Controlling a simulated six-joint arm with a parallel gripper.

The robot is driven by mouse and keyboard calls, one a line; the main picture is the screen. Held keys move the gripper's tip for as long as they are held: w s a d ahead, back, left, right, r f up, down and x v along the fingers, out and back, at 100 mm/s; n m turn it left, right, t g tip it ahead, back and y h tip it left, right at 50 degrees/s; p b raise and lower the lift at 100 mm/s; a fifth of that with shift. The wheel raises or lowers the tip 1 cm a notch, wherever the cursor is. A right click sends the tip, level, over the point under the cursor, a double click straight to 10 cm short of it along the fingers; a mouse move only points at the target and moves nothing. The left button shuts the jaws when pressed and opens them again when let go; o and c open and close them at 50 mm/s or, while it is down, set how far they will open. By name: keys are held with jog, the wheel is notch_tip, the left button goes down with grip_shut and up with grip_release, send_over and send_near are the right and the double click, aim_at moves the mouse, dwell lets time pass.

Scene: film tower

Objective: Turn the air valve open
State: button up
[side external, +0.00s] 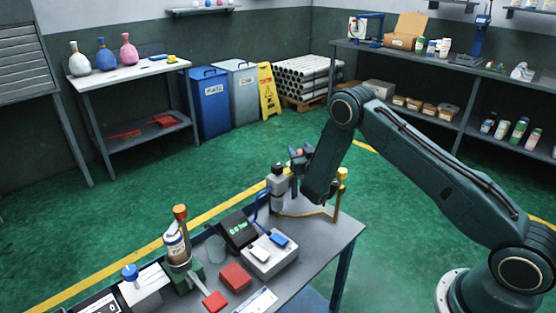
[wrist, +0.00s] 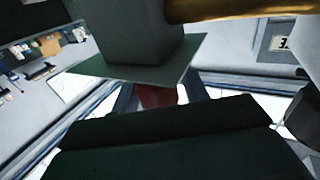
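The air valve appears to be the grey upright fitting with a black top (side external: 278,188) at the back of the workbench, with a blue hose and a yellow hose beside it. My gripper (side external: 297,160) is close to its upper right side. A small red part (side external: 299,151) shows among the fingers; I cannot tell whether it belongs to the valve. In the wrist view a red part (wrist: 157,97) lies between the dark fingers, below a large grey block (wrist: 135,35) and a green plate (wrist: 190,62). Whether the fingers touch the red part is unclear.
The workbench (side external: 322,229) also carries a grey box with a blue switch (side external: 270,254), a red block (side external: 235,277), a bottle in a green stand (side external: 176,243) and a dark display unit (side external: 238,230). A yellow-topped post (side external: 340,190) stands at the right, close below my arm.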

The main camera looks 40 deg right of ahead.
jog(key=c, duration=0.6)
jog(key=shift+c, duration=0.2)
jog(key=shift+h, duration=0.4)
jog(key=shift+s+d+m+g+h, duration=0.1)
jog(key=shift+d+m+g+h, duration=0.1)
jog(key=shift+m+g+h, duration=1.1)
jog(key=o, duration=1)
jog(key=shift+c, duration=0.2)
jog(key=shift+s, duration=0.15)
